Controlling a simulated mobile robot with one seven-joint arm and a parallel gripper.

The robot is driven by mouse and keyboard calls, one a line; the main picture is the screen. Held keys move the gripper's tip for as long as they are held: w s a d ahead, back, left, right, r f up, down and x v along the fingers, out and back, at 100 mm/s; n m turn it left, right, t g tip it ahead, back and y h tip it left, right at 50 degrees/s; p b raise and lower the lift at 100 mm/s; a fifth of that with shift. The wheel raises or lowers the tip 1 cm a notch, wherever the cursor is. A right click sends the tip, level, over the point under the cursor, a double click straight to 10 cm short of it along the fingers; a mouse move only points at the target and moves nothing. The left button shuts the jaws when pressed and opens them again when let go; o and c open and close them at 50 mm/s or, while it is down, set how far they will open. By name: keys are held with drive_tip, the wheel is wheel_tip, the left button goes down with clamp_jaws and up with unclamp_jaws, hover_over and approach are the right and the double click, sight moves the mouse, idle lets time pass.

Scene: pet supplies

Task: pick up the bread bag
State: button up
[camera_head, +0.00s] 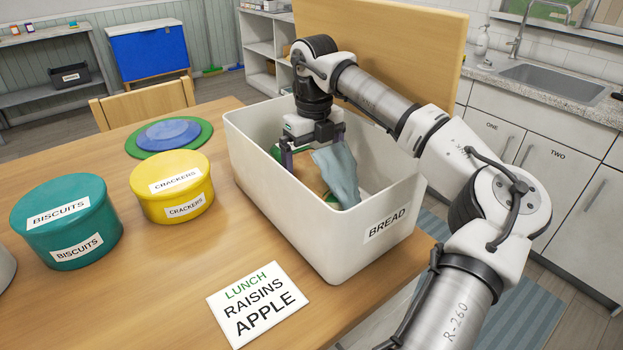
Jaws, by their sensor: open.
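A white bin marked BREAD (290,222) stands on the table, its top open. Inside it are a tan, rounded thing (309,176) and a pale blue, crumpled bag-like piece (341,174). They look like the bread bag, but I cannot tell whether they are one thing. A little green shows beside them. My gripper (304,160) reaches down into the bin, open, its fingers over the tan part and beside the blue piece. I cannot tell whether they touch. The bin's front wall hides the bottom of the contents.
A yellow CRACKERS tin (172,189), a teal BISCUITS tin (67,225) and stacked blue and green plates (169,137) stand left of the bin. A LUNCH card (258,303) lies in front. A wooden panel (400,45) rises behind the bin.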

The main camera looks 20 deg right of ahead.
drive_tip(key=f, duration=0.1)
drive_tip(key=f+p, duration=0.1)
drive_tip(key=f, duration=0.3)
drive_tip(key=shift+a, duration=0.25)
drive_tip(key=shift+r, duration=0.1)
drive_tip(key=c, duration=1.2)
drive_tip(key=shift+c, duration=0.2)
